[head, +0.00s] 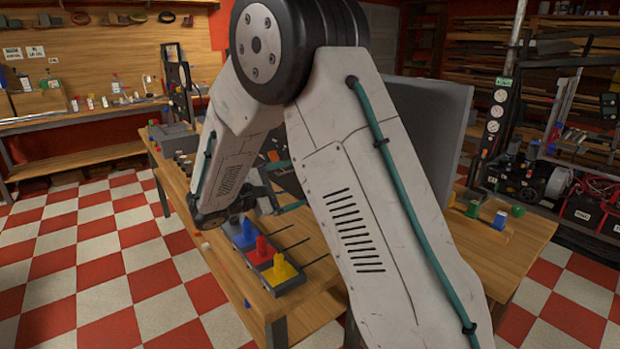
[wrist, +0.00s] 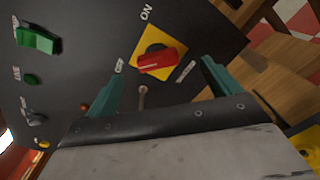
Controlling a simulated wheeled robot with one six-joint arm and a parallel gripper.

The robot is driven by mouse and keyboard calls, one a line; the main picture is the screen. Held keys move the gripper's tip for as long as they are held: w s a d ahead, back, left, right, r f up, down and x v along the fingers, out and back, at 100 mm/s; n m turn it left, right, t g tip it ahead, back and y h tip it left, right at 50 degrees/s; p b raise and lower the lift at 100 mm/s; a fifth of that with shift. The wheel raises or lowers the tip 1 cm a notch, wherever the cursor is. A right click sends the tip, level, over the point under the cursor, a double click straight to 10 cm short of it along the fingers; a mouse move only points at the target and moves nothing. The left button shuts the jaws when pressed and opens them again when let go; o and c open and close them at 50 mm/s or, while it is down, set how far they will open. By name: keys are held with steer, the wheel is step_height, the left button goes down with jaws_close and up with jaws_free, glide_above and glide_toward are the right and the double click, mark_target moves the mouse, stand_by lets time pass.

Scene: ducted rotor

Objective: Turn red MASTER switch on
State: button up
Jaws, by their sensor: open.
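The red MASTER switch (wrist: 160,62) is a rotary knob on a yellow square plate (wrist: 174,40) on a dark panel (wrist: 90,45), in the wrist view. An ON label (wrist: 147,12) is above it and an OFF label (wrist: 120,66) is to its left. The knob's bar lies roughly sideways in the picture, one end toward OFF. My gripper (wrist: 163,70) is open, with one teal finger on each side of the knob's lower part. I cannot tell whether they touch it. In the head view my gripper (head: 284,186) is partly hidden by my arm; the switch is hidden.
The panel also bears a green rocker (wrist: 38,40), a green button (wrist: 32,79) and a metal toggle (wrist: 142,96) near my fingers. In the head view, a tray with blue, red and yellow pieces (head: 283,268) sits on the wooden bench (head: 220,262). A grey screen-like board (head: 440,135) stands behind my arm.

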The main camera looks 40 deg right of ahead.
steer(key=w+d, duration=0.1)
steer(key=d, duration=0.6)
steer(key=shift+d+f, duration=0.25)
steer(key=shift+w, duration=0.1)
steer(key=c, duration=1)
